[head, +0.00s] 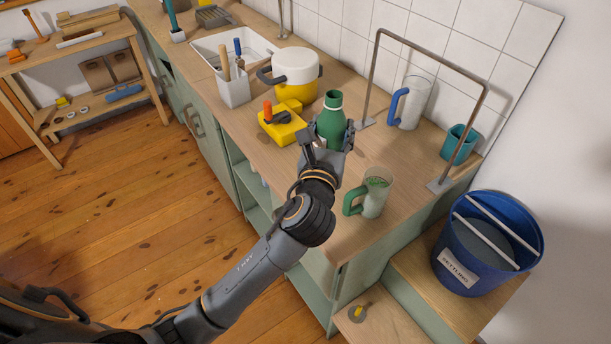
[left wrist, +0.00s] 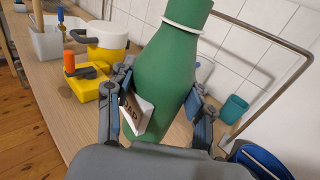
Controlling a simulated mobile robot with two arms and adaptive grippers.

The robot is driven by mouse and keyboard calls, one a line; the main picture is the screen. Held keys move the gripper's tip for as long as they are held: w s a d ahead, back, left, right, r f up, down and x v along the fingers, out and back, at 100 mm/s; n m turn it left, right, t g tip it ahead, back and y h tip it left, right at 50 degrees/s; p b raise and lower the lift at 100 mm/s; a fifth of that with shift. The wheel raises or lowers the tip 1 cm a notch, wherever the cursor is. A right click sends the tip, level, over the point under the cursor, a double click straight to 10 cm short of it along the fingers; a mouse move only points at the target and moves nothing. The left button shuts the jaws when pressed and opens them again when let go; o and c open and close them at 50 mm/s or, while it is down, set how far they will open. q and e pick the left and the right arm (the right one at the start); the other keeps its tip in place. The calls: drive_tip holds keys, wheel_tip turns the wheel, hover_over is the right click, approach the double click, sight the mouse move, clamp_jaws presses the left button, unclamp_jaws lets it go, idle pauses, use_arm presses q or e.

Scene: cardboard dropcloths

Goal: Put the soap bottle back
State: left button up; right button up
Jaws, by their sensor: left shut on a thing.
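The soap bottle (head: 332,116) is green with a pale ring at its neck. It stands about upright over the wooden counter (head: 240,140); whether its base touches the counter is hidden. My left gripper (head: 329,140) is shut around the bottle's body. In the left wrist view the bottle (left wrist: 168,70) fills the middle between the two fingers (left wrist: 160,110), and its white label with dark letters is partly covered by the left finger. My right gripper is not in view.
Left of the bottle are a yellow caddy (head: 283,127) and a yellow-white pot (head: 295,73). A clear mug with green handle (head: 374,196) stands in front, a blue-handled jug (head: 411,104) behind. A metal rail (head: 430,58) arches at right. A blue bucket (head: 487,240) stands beyond the counter end.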

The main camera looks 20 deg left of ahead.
use_arm(q)
drive_tip(key=s+a+f+n+y+b, duration=0.2)
drive_tip(key=s+a+y+b, duration=0.1)
drive_tip(key=a+y+b, duration=0.15)
drive_tip(key=shift+g+h, duration=0.3)
drive_tip(key=shift+h, duration=0.05)
drive_tip(key=shift+w+a+f+b, duration=0.25)
drive_tip(key=shift+w+a+f, duration=0.45)
drive_tip(key=shift+w+f, duration=1.5)
drive_tip(key=shift+w+a+f+b, duration=0.25)
drive_tip(key=shift+w+a+f, duration=0.5)
drive_tip(key=shift+w+f, duration=1.5)
drive_tip(key=shift+w+a+f+b, duration=0.25)
drive_tip(key=shift+w+a+f, duration=0.45)
drive_tip(key=shift+w+f, duration=1.5)
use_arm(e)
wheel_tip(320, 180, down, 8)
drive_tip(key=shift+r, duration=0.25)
use_arm(q)
drive_tip(key=shift+w+r, duration=0.1)
drive_tip(key=shift+r, duration=0.05)
drive_tip(key=o, duration=1.4)
drive_tip(key=shift+o, duration=0.2)
